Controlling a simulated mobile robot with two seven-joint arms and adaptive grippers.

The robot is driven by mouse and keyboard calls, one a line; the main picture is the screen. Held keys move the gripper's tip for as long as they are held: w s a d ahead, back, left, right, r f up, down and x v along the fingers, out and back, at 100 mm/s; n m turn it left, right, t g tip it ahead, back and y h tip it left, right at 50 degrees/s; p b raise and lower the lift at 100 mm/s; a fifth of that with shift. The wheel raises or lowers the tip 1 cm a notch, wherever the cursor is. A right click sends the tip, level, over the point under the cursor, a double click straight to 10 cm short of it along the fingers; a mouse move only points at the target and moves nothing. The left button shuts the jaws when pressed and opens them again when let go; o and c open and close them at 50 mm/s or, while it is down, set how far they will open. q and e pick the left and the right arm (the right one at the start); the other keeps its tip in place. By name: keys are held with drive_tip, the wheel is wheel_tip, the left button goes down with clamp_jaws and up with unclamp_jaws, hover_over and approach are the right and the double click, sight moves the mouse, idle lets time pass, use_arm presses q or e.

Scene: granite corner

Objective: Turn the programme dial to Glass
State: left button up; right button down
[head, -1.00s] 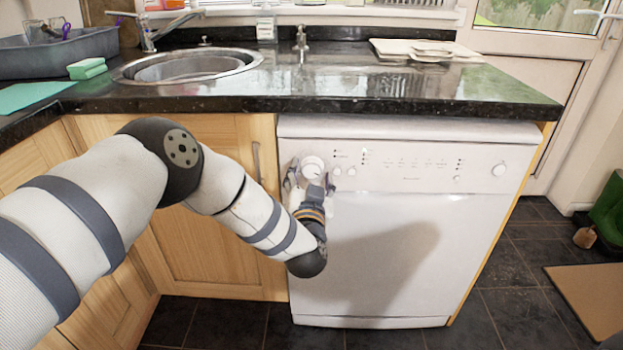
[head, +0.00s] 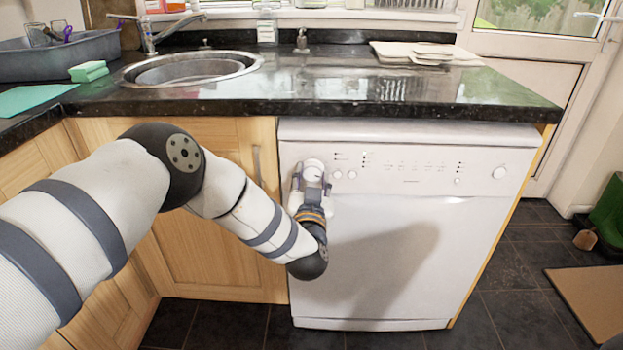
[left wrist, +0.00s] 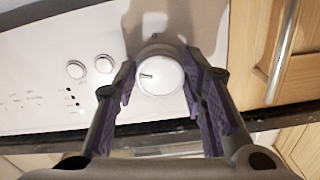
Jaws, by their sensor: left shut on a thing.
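The programme dial (head: 313,170) is a round white knob at the left end of the dishwasher's control panel. It also shows in the left wrist view (left wrist: 160,77), where a short dark mark on its face points to the picture's left. My left gripper (head: 313,181) is shut on the dial, with one finger on each side of it. Its dark fingers with purple pads show in the left wrist view (left wrist: 161,86). The label Glass cannot be read in either view. My right gripper is not in view.
The white dishwasher (head: 400,250) stands under a black granite worktop (head: 330,90). A wooden cupboard door (head: 215,220) with a handle is to the left.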

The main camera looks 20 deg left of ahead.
use_arm(q)
drive_tip(key=n, duration=0.5)
drive_tip(key=shift+n, duration=0.3)
drive_tip(key=shift+d+n, duration=0.15)
drive_tip(key=shift+n, duration=2.05)
drive_tip(key=o, duration=1.2)
drive_tip(key=shift+c, duration=0.2)
drive_tip(key=v, duration=1.2)
